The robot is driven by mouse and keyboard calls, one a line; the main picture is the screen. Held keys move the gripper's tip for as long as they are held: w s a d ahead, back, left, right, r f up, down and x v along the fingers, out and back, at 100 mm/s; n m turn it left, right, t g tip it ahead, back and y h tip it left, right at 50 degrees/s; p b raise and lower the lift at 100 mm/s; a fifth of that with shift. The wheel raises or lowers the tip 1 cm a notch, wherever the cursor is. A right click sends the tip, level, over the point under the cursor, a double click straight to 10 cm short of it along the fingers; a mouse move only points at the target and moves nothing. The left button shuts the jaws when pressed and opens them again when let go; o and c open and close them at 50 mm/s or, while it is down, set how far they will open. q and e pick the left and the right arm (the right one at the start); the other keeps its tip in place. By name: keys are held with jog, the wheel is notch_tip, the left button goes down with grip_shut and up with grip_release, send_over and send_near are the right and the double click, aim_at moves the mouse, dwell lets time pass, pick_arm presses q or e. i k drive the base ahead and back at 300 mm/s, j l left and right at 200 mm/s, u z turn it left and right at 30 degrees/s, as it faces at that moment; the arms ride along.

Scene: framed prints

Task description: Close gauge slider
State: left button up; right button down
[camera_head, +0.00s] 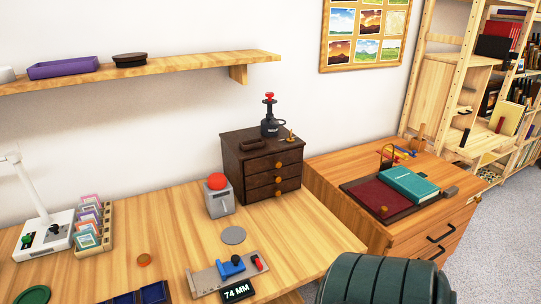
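The gauge lies near the front of the wooden desk. It has a grey metal bar (204,281) with a blue slider (231,266) on it, a red part (259,262) near its right end, and a black display (237,291) reading "74 MM". The blue slider sits right of the bar's middle, and a small gap seems to show between it and the red part. Neither of my grippers is in view.
A grey box with a red button (217,182), a grey disc (233,235) and a dark drawer chest (263,168) stand behind the gauge. A blue tray (153,293) is at its left. A dark green ribbed chair back (385,280) rises at the front right.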

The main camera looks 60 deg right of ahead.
aim_at(236, 265)
jog(key=z, duration=1.5)
